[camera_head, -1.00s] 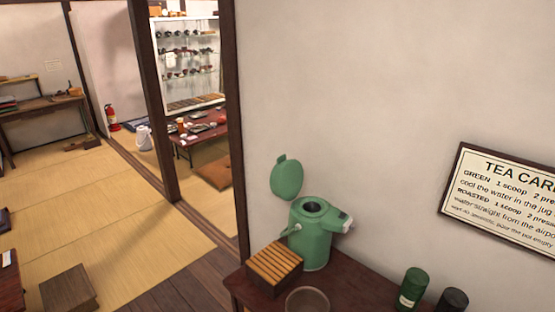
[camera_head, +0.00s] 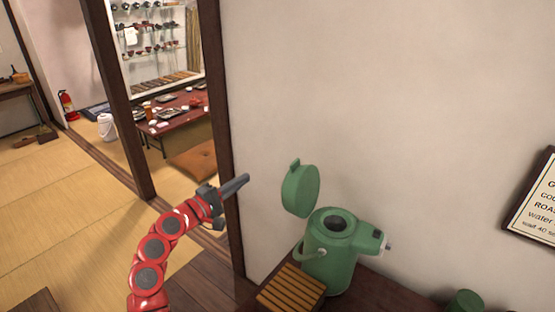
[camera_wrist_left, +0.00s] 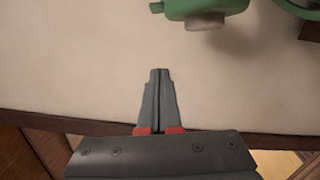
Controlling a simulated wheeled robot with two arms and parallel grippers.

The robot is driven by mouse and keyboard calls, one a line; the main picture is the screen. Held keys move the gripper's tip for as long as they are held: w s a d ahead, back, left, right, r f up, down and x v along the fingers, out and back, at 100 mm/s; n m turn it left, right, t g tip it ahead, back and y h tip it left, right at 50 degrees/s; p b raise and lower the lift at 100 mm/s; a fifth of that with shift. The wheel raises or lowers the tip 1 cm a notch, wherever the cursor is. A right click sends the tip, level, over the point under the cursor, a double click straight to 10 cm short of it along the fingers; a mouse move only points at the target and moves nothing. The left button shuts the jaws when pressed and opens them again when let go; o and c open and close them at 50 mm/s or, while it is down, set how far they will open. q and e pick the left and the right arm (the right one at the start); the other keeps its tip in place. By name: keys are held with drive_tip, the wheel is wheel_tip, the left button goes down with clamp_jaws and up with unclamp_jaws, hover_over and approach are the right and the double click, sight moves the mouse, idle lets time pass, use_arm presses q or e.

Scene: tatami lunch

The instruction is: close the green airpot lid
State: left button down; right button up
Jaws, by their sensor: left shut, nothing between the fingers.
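The green airpot (camera_head: 328,262) stands on the dark wooden counter by the wall, with its top opening showing. Its round green lid (camera_head: 301,190) is open, tipped up at the left of the opening. My left gripper (camera_head: 243,179) is shut and empty, to the left of the raised lid and apart from it, pointing right towards the wall. In the left wrist view the shut fingers (camera_wrist_left: 160,72) point at the pale wall, and green parts of the airpot (camera_wrist_left: 205,8) show upside down at the top. My right gripper is not in view.
A slatted wooden box (camera_head: 290,290) sits on the counter (camera_head: 375,292) at the airpot's left front. A green canister (camera_head: 465,301) stands to the right. A dark wooden post (camera_head: 228,190) rises behind my left gripper. A framed sign (camera_head: 535,205) hangs at right.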

sight(300, 188)
use_arm(q)
drive_tip(key=shift+m+g+h, duration=0.3)
drive_tip(key=shift+g, duration=0.1)
drive_tip(key=w+d+p, duration=0.1)
drive_tip(key=d, duration=0.2)
drive_tip(key=w+d+r+p, duration=0.1)
drive_tip(key=w+d+p, duration=0.1)
drive_tip(key=d, duration=0.2)
drive_tip(key=w+d+r+p, duration=0.1)
drive_tip(key=w+d, duration=0.1)
drive_tip(key=d, duration=0.1)
drive_tip(key=shift+d+p, duration=0.35)
drive_tip(key=shift+s+d, duration=0.15)
drive_tip(key=shift+s, duration=0.05)
drive_tip(key=shift+d+f, duration=0.1)
